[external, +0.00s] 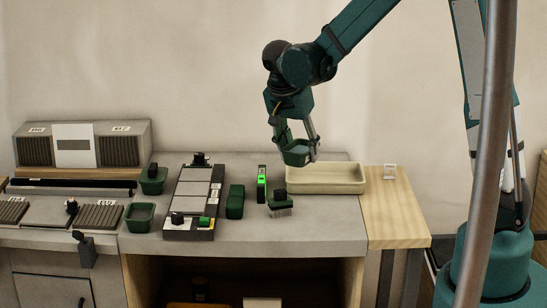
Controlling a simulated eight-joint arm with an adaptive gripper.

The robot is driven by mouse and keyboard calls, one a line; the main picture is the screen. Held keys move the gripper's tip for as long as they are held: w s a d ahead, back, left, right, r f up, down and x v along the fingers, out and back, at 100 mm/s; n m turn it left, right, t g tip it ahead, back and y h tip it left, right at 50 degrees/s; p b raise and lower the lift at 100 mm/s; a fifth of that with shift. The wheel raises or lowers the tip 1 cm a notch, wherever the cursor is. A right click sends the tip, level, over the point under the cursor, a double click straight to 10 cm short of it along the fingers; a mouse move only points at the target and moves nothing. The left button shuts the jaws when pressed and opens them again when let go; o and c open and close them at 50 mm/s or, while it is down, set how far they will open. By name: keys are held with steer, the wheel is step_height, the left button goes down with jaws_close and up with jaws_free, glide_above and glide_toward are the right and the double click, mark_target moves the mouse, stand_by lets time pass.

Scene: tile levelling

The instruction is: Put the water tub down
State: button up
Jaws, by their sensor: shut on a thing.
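My gripper (298,142) is shut on a small green tub with a grey-blue inside, which I take to be the water tub (296,155). The gripper holds it in the air above the back left part of a cream tray (345,187). The tub looks roughly upright, slightly tilted. Its underside and its exact height above the tray cannot be told from this view.
A dark green brush (280,203) and a green-lit upright device (262,186) stand left of the tray. A green block (235,203), a tile board (188,207) and two green tubs (139,218) (153,184) are further left. A wooden side table (398,215) is at right, mostly clear.

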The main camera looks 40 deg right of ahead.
steer(key=s+d+m, duration=0.1)
steer(key=s+d, duration=0.2)
steer(key=s, duration=0.3)
steer(key=s+d+f+m, duration=0.1)
steer(key=s+d, duration=0.1)
steer(key=s, duration=0.5)
steer(key=s+d+f+m+g, duration=0.1)
steer(key=s+d, duration=0.2)
steer(key=s, duration=0.3)
steer(key=shift+s+d, duration=0.15)
steer(key=shift+d, duration=0.15)
steer(key=shift+b, duration=0.3)
glide_above(376, 213)
steer(key=a, duration=0.1)
steer(key=shift+a+f+b, duration=0.2)
steer(key=shift+f+b, duration=0.25)
steer(key=shift+f, duration=2.45)
steer(key=shift+f, duration=0.1)
steer(key=shift+f+b, duration=0.4)
steer(key=shift+f, duration=1.55)
steer(key=shift+f, duration=0.25)
steer(key=o, duration=1)
